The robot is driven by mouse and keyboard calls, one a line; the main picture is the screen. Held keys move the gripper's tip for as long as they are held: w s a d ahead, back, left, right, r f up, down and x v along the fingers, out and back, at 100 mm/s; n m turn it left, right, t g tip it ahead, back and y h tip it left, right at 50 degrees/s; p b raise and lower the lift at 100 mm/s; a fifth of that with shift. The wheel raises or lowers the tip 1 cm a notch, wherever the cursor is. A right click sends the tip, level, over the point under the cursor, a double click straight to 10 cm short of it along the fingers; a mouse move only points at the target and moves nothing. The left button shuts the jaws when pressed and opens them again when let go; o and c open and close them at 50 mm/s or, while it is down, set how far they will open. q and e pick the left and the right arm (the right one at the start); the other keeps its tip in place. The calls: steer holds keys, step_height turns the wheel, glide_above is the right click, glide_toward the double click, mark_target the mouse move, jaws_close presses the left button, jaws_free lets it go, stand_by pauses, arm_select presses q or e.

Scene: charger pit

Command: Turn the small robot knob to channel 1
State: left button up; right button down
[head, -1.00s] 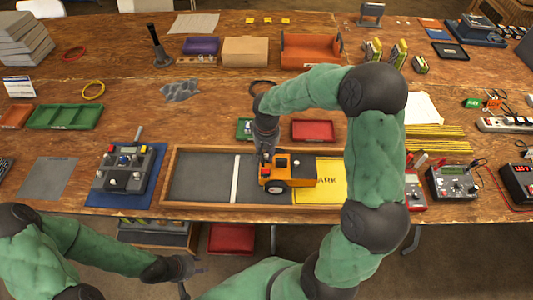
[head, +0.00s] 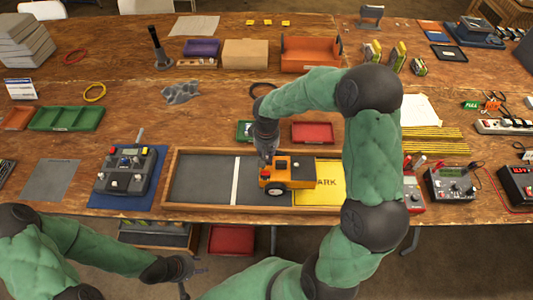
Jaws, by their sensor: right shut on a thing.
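The small robot (head: 288,174), an orange wheeled vehicle, stands in a wooden-rimmed tray (head: 200,207) on the table, at the left edge of the yellow pad marked "ARK" (head: 330,182). A small pale knob (head: 296,164) shows on its top. My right gripper (head: 266,160) reaches down from above and is shut at the vehicle's left end, near a red part there; its fingertips are small and partly hidden, so I cannot tell exactly which part it holds. My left gripper (head: 193,270) is low in front of the table, away from the vehicle; its fingers look apart.
A control box with a lever (head: 126,170) stands on a blue mat left of the tray. Small green and red trays (head: 313,131) lie behind it. Meters (head: 452,184) stand at the right. The tray's dark left part is clear.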

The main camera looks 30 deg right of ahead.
mark_target(267, 157)
steer(key=n+p, duration=0.3)
steer(key=n, duration=0.2)
steer(key=shift+r, duration=0.15)
steer(key=shift+n+p, duration=1.3)
steer(key=shift+n, duration=1)
steer(key=c, duration=1.5)
jaws_free()
step_height(267, 157, up, 12)
steer(key=shift+f, duration=0.1)
